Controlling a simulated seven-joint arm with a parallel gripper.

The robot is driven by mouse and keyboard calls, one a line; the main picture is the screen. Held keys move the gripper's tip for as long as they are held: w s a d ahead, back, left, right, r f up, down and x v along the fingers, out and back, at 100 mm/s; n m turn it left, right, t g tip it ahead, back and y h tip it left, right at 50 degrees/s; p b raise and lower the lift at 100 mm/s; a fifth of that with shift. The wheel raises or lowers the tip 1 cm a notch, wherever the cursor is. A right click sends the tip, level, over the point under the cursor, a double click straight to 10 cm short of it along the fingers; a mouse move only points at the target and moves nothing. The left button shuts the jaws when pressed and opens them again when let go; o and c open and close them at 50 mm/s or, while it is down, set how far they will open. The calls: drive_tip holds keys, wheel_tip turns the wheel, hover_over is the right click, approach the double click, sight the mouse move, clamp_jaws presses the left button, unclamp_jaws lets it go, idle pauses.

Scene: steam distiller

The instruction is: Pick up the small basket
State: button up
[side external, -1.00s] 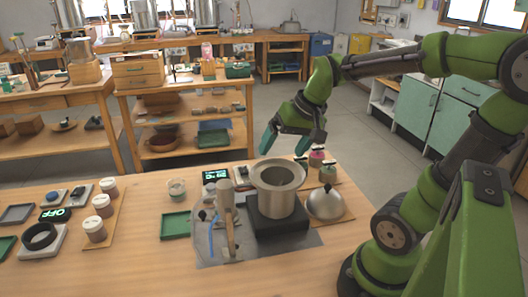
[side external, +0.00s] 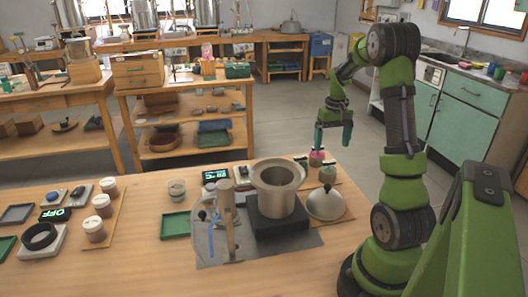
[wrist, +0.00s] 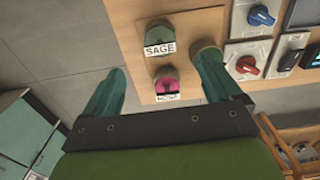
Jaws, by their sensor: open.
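I cannot make out a small basket for certain in either view. My gripper (side external: 333,138) is open and empty above the back right part of the table, over a group of small jars. In the wrist view, my gripper's fingers (wrist: 162,75) are spread. A green-topped jar labelled SAGE (wrist: 158,34) and a pink-topped jar (wrist: 167,82) with a partly readable label show between and beyond them. A third round-topped jar (wrist: 205,46) is partly hidden by the right finger. The steel pot (side external: 262,200) stands on a black block; the bottom of its inside is hidden.
A domed metal lid (side external: 325,204) lies right of the pot. A wooden post (side external: 228,225) stands to its left. A green tray (side external: 176,225) and a glass jar (side external: 177,189) are farther left. Knob switches (wrist: 261,16) sit beside the jars.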

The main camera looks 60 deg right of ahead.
sight(328, 170)
wheel_tip(328, 170, down, 11)
drive_tip(key=shift+a+r, duration=0.1)
drive_tip(key=shift+r, duration=0.1)
idle(0.3)
drive_tip(key=shift+c, duration=0.4)
drive_tip(key=c, duration=1.1)
drive_tip(key=r, duration=0.7)
drive_tip(key=a+r, duration=0.1)
drive_tip(key=r, duration=0.3)
drive_tip(key=shift+w, duration=0.15)
drive_tip(key=w+a+r+n, duration=0.2)
drive_tip(key=w+a+r, duration=0.1)
drive_tip(key=w+a, duration=0.3)
drive_tip(key=w+a+r+n, duration=0.25)
drive_tip(key=w+a, duration=0.25)
drive_tip(key=a, duration=0.3)
drive_tip(key=w+a+r+n, duration=0.1)
drive_tip(key=a, duration=0.5)
drive_tip(key=w+a+r+n, duration=0.2)
drive_tip(key=a, duration=0.4)
drive_tip(key=w+a+r+n, duration=0.1)
drive_tip(key=a+r, duration=0.1)
drive_tip(key=a, duration=0.4)
drive_tip(key=shift+w+a+r, duration=0.15)
drive_tip(key=shift+w+a, duration=0.15)
drive_tip(key=shift+a, duration=0.1)
drive_tip(key=shift+d, duration=0.15)
